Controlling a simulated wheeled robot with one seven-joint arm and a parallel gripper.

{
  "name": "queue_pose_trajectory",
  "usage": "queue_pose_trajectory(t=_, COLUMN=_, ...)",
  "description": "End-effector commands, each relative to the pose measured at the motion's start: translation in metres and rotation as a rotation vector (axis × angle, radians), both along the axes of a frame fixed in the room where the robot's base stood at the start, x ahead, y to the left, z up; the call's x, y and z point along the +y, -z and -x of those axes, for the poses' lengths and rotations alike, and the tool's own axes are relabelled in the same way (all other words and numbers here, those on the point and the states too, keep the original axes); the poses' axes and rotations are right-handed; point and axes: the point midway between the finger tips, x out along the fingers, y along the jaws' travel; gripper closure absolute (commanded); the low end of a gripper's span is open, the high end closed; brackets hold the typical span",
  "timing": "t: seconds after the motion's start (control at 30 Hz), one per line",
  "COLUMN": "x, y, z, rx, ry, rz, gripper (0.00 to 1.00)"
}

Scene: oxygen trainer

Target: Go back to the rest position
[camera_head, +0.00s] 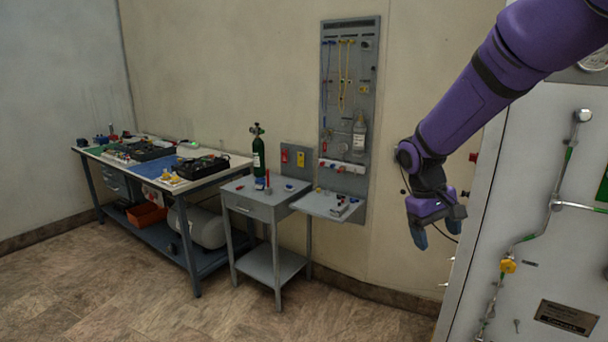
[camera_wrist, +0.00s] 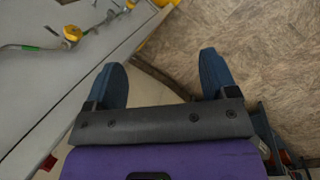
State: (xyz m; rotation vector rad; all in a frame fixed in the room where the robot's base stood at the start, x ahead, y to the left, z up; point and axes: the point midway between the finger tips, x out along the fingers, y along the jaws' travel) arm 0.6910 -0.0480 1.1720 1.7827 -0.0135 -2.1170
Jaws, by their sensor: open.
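My purple arm reaches in from the upper right in the head view. My gripper (camera_head: 436,232) hangs at its end, pointing down, in front of the beige wall and left of the grey panel. In the wrist view my gripper (camera_wrist: 166,82) shows two blue fingers spread wide apart. Nothing is between the fingers; the floor and the base of the wall show beyond them.
A grey panel (camera_head: 478,240) with pipes and a yellow valve (camera_head: 508,266) stands close on the right. A small grey table (camera_head: 262,205) with a green cylinder (camera_head: 258,152), a wall board (camera_head: 350,60) and a long workbench (camera_head: 225,168) stand left. The floor (camera_head: 130,285) in front is clear.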

Motion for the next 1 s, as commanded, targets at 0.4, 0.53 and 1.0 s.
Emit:
queue_pose_trajectory(t=0.4, x=-0.017, y=-0.088, z=0.085, rx=-0.210, ry=0.086, rz=-0.155, gripper=0.21)
queue_pose_trajectory(t=0.53, x=-0.021, y=-0.107, z=0.114, rx=-0.277, ry=0.107, rz=-0.195, gripper=0.21)
queue_pose_trajectory(t=1.0, x=-0.024, y=-0.144, z=0.221, rx=-0.523, ry=0.172, rz=-0.302, gripper=0.21)
